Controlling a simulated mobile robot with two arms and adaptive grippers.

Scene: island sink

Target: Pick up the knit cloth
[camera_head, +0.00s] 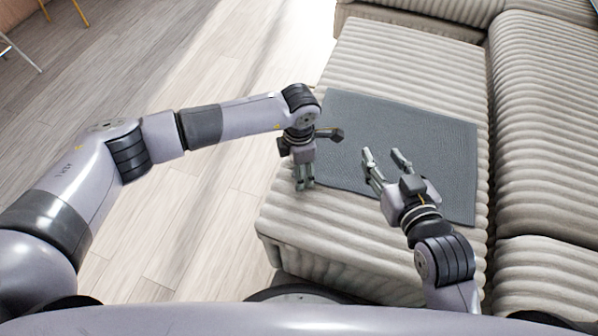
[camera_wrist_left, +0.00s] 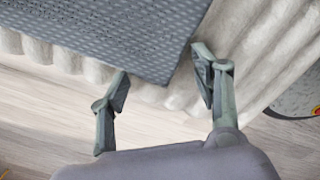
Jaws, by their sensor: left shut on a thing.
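The knit cloth (camera_head: 425,135) is a dark grey textured rectangle lying flat on the ribbed beige sofa seat. It also shows in the left wrist view (camera_wrist_left: 110,30), with one corner reaching between the fingers. My left gripper (camera_head: 304,186) points down at the cloth's near left corner, by the seat's left edge.
The sofa's ribbed back cushions (camera_head: 545,110) rise along the right side. The seat (camera_head: 400,45) is bare beyond the cloth and along its near edge. Wooden floor (camera_head: 200,60) lies open to the left, with chair legs (camera_head: 20,40) in the far left corner.

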